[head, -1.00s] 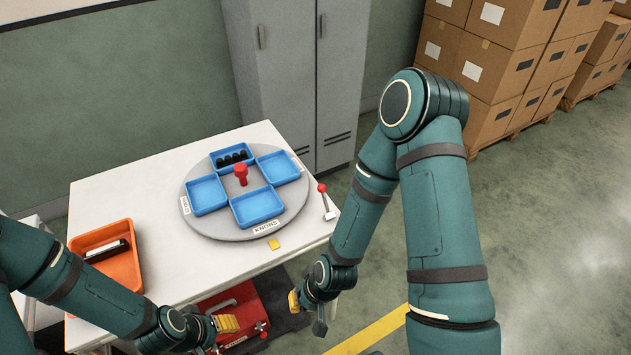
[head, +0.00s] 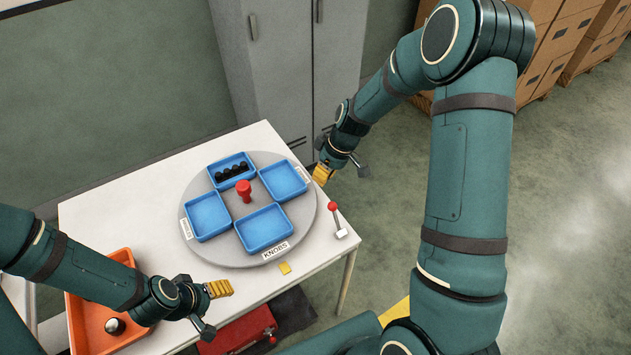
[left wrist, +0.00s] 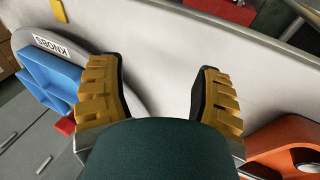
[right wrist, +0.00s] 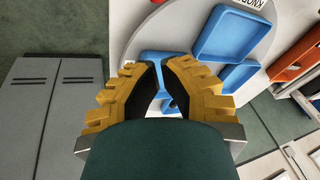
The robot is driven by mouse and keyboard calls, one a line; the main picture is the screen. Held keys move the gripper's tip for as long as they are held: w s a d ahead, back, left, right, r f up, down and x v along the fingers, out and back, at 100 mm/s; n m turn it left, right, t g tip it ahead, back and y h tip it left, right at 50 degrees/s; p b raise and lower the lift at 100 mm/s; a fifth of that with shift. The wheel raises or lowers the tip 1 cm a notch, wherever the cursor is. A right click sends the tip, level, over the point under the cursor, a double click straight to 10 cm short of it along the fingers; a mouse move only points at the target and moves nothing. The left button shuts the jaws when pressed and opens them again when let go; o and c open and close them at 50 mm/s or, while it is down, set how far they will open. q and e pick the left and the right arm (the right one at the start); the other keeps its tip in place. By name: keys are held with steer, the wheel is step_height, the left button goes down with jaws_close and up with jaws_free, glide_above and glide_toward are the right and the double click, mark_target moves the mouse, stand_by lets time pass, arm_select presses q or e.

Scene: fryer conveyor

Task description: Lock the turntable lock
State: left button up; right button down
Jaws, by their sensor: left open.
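The turntable (head: 222,249) is a round grey disc on the white table, carrying blue trays and a red central knob (head: 243,190). A small lever with a red ball top and pale base (head: 340,232), which looks like the turntable lock, stands at the table's right edge, beside the disc. My right gripper (head: 321,174) is beyond the lever, near the table's back right corner. In the right wrist view (right wrist: 160,72) its fingers are partly apart with nothing between them. My left gripper (head: 218,289) is open and empty over the table's front, left of the lever; it also shows in the left wrist view (left wrist: 158,68).
An orange bin (head: 92,318) with a dark round part sits at front left. A yellow square (head: 285,268) lies near the front edge. Black knobs fill the back tray (head: 219,178). A red case (head: 238,334) is below the table. Grey lockers (head: 285,70) stand behind.

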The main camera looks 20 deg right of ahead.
mark_target(308, 205)
arm_select(q)
steer(key=shift+s, duration=0.15)
arm_select(e)
steer(key=shift+s, duration=0.15)
arm_select(q)
steer(key=shift+f, duration=0.1)
arm_select(e)
steer(key=x, duration=1)
arm_select(q)
steer(key=shift+r, duration=0.35)
arm_select(e)
steer(key=shift+s+d+r, duration=0.8)
steer(key=shift+s+d, duration=0.2)
steer(key=shift+s, duration=0.1)
steer(key=shift+s+d+r, duration=0.1)
steer(key=shift+s+d, duration=0.1)
